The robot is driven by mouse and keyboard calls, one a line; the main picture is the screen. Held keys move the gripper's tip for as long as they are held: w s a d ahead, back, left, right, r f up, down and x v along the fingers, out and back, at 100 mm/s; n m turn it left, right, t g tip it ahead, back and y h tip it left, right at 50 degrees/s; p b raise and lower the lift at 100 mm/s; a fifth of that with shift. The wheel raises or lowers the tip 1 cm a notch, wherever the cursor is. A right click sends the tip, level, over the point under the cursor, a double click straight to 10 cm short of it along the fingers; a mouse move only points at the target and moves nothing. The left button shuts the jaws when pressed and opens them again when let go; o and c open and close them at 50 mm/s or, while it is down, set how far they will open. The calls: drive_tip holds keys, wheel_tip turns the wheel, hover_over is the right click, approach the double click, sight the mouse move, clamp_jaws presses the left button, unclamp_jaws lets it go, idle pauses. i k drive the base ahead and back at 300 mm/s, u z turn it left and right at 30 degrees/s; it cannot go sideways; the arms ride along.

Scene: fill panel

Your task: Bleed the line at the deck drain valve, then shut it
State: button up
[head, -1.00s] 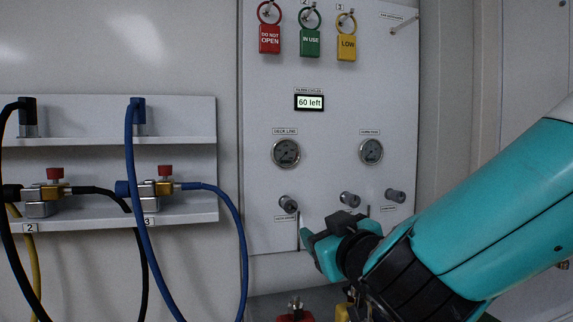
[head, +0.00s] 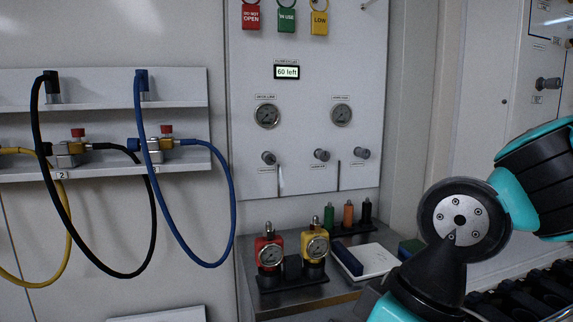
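The pale fill panel (head: 305,185) stands in the middle of the head view. Its deck line gauge (head: 267,115) is at the left, with a dark knob (head: 268,158) below it. The label under that knob is too small to read, so I cannot confirm it is the deck drain valve. A second knob (head: 322,155) and a third knob (head: 362,153) sit to its right. The gauge needles are too small to read. My arm is folded at the right, clear of the panel. My gripper is out of view.
A display (head: 287,72) reads "60 left". A bench (head: 255,222) below holds a red gauged valve (head: 269,249), a yellow one (head: 315,245) and small bottles (head: 348,215). A hose rack (head: 110,88) with looping hoses hangs at the left. Space before the knobs is clear.

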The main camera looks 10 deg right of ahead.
sight(270, 159)
drive_tip(key=z, duration=1.5)
drive_tip(key=k, duration=0.6)
drive_tip(key=u, duration=0.75)
drive_tip(key=i, duration=1)
